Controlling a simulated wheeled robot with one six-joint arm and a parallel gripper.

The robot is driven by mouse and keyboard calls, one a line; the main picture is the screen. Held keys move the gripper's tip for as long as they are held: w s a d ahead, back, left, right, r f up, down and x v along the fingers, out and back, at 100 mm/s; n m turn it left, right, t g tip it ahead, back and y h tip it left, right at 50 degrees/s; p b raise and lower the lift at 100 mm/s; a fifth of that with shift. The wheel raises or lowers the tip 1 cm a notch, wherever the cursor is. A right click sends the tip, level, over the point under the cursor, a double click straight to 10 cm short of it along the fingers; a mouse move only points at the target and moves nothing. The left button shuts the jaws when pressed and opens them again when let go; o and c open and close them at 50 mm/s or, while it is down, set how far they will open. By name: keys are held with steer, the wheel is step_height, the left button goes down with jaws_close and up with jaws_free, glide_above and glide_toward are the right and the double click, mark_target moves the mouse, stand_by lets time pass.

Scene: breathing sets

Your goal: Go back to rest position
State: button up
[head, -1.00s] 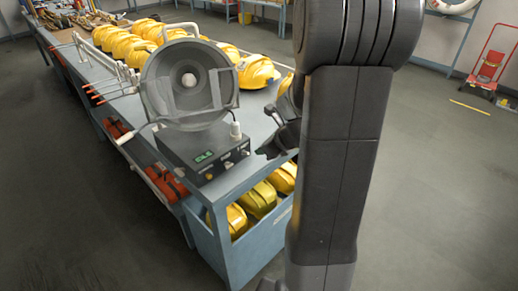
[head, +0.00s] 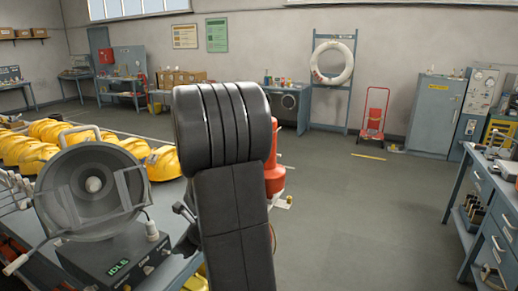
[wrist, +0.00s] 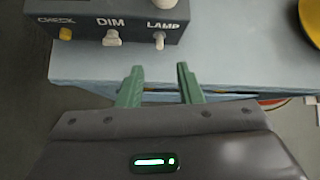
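My gripper (wrist: 160,86) shows in the wrist view with its two green fingers apart and nothing between them. It is in front of the blue table edge (wrist: 230,75), close to the dark control box (wrist: 110,18) with CHECK, DIM and LAMP switches. In the head view my arm stands upright in the middle and the gripper fingers are hidden. The box (head: 118,262) shows IDLE on its display, with a large round lamp (head: 62,200) above it.
Yellow helmets (head: 163,163) lie on the bench behind the lamp. A red cylinder-like object (head: 273,175) stands behind my arm. A workbench (head: 490,205) is at the right, a red hand truck (head: 373,115) at the back wall. The floor (head: 365,205) between is clear.

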mark_target(170, 253)
steer(key=x, duration=0.9)
steer(key=shift+w+a+f, duration=0.1)
steer(key=shift+a+f, duration=0.15)
steer(key=shift+a, duration=0.1)
steer(key=shift+r, duration=0.1)
steer(key=v, duration=1.4)
steer(key=x, duration=1.4)
steer(key=shift+f, duration=0.35)
steer(key=shift+w+f+b, duration=0.1)
steer(key=shift+f+b, duration=0.1)
steer(key=shift+b, duration=0.65)
steer(key=shift+d+y+b, duration=0.15)
steer(key=shift+y+b, duration=0.45)
steer(key=shift+b, duration=0.2)
steer(key=b, duration=0.2)
steer(key=shift+f+t+y+b, duration=0.15)
steer(key=shift+t+y+b, duration=0.15)
steer(key=shift+t+y, duration=0.1)
steer(key=y+b, duration=0.1)
steer(key=b, duration=0.3)
steer(key=f+t+y+b, duration=0.1)
steer(key=b, duration=0.3)
steer(key=shift+s+d, duration=0.15)
steer(key=shift+s, duration=0.05)
steer(key=y+b, duration=0.1)
steer(key=b, duration=0.2)
steer(key=t+y+b, duration=0.1)
steer(key=b, duration=0.3)
steer(key=shift+f+y, duration=0.3)
steer(key=shift+f, duration=0.05)
